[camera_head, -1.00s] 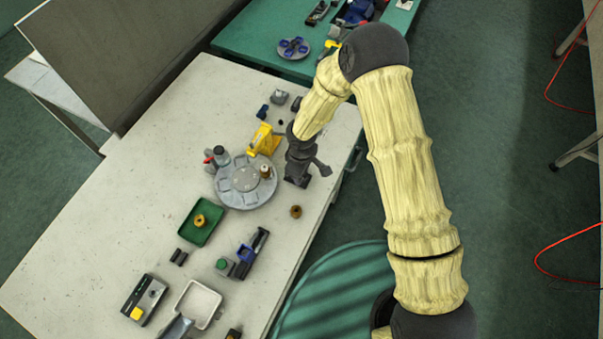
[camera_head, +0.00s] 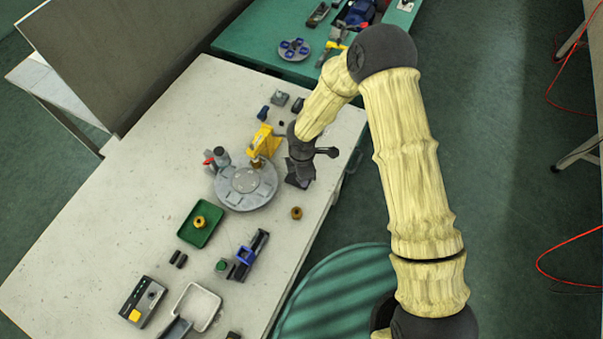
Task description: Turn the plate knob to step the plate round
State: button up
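The round grey plate (camera_head: 246,190) lies on the pale table, with flat pads around its top and a smaller disc at its centre. A small brass-coloured piece (camera_head: 258,162) shows at its far right edge, beside the yellow press-like unit (camera_head: 264,139). My gripper (camera_head: 298,182) is at the plate's right side, low and close to the table. The dark gripper body hides its fingers, so I cannot tell whether they are open or shut. I cannot make out the plate knob; it may be hidden behind my gripper.
A grey fixture with a red part (camera_head: 219,157) stands at the plate's far left. A green tray (camera_head: 201,225) holds a brass piece; another brass piece (camera_head: 297,213) lies near the table's right edge. A blue-and-black fixture (camera_head: 248,255) and a white tray (camera_head: 197,305) are nearer.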

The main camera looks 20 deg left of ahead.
dwell(0.5)
jog(key=o, duration=1)
jog(key=shift+c, duration=0.2)
notch_tip(320, 180, up, 18)
jog(key=b, duration=0.1)
jog(key=shift+f, duration=0.25)
